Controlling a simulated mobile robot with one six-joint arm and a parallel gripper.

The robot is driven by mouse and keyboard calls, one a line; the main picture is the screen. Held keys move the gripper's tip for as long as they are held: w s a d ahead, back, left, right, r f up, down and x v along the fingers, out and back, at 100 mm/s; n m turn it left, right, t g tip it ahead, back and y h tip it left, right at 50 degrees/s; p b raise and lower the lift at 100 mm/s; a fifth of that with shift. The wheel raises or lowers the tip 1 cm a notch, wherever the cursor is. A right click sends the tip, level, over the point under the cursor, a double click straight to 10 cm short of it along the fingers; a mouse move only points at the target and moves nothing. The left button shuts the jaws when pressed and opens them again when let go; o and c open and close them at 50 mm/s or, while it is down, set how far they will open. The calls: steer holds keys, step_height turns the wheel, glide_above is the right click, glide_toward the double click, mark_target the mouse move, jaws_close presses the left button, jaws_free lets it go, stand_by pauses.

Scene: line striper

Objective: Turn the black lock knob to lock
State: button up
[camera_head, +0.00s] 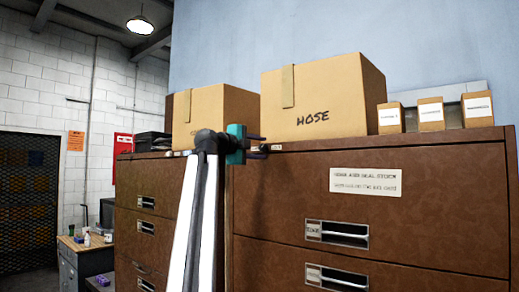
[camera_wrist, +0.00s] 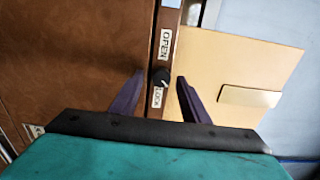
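The black lock knob (camera_wrist: 161,78) sits on the narrow edge strip of the brown cabinet in the wrist view. The word OPEN (camera_wrist: 165,44) is on a label on one side of it and LOCK (camera_wrist: 157,97) on a label on the other. My gripper (camera_wrist: 158,84) is open, with one dark finger on each side of the knob and a gap to each. In the head view my gripper (camera_head: 262,144) is at the top left edge of the brown cabinet (camera_head: 420,215). The knob is not distinguishable there.
A large box marked HOSE (camera_head: 325,100) stands on the cabinet behind my gripper, with another box (camera_head: 225,108) to its left. Several small labelled boxes (camera_head: 430,114) stand at the right. A second brown cabinet (camera_head: 150,200) is on the left.

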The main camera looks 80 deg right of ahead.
steer(key=shift+d, duration=0.15)
steer(key=shift+w, duration=0.1)
steer(key=shift+w+a, duration=0.35)
steer(key=shift+a, duration=0.3)
steer(key=v, duration=1.2)
steer(key=shift+a, duration=0.15)
steer(key=shift+w, duration=0.1)
